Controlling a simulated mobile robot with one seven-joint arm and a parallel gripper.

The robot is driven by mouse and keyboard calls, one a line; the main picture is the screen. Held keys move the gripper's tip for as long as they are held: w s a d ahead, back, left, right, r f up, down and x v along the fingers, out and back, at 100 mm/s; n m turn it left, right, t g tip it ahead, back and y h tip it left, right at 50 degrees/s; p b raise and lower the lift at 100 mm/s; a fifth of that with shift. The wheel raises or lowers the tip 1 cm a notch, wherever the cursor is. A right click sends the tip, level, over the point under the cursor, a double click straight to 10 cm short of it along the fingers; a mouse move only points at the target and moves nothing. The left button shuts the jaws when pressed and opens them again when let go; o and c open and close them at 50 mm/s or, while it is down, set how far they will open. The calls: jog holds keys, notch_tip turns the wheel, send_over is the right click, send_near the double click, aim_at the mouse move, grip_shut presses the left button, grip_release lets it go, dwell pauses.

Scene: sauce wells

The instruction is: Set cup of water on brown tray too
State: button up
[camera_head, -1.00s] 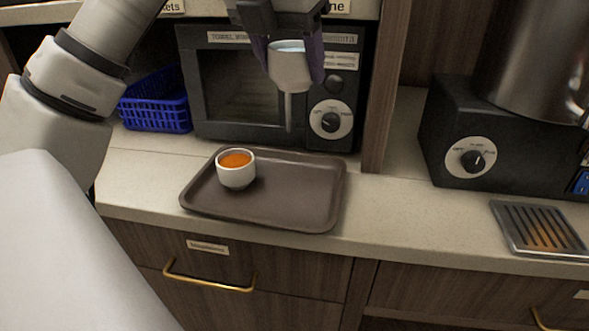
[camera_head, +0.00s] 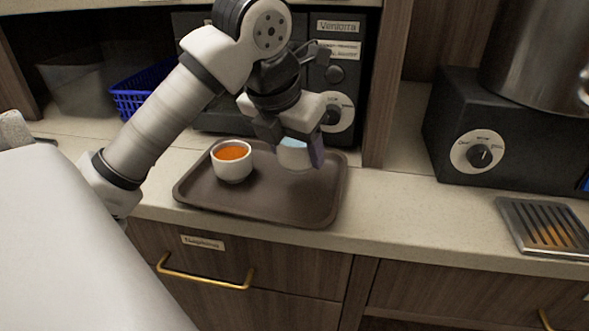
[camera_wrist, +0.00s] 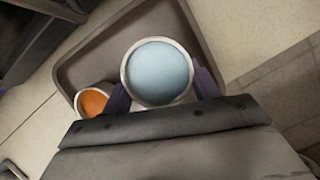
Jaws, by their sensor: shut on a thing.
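The cup of water (camera_head: 295,154) is white with pale blue water. My gripper (camera_head: 296,148) is shut on it, over the right half of the brown tray (camera_head: 262,208). In the wrist view the cup of water (camera_wrist: 158,72) is upright between the purple fingertips, with the tray (camera_wrist: 108,62) below and around it. I cannot tell whether its base touches the tray. A white cup of orange sauce (camera_head: 232,162) stands on the tray's left part, just left of the held cup. It also shows in the wrist view (camera_wrist: 94,101).
A black microwave (camera_head: 350,80) stands behind the tray, partly hidden by my arm. A blue basket (camera_head: 135,97) is at the back left. A wooden divider (camera_head: 386,90) rises behind the tray's right end. A black cooker (camera_head: 455,125) and a metal grate (camera_head: 545,228) are at the right.

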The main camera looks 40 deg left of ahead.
aim_at(294, 166)
jog(key=shift+f, duration=2.05)
jog(key=shift+f+b, duration=0.2)
jog(key=shift+b, duration=0.15)
jog(key=o, duration=1.1)
jog(key=shift+s+r, duration=0.1)
jog(key=shift+r, duration=0.45)
jog(key=p+v, duration=0.1)
jog(key=v, duration=1)
jog(key=shift+s, duration=0.1)
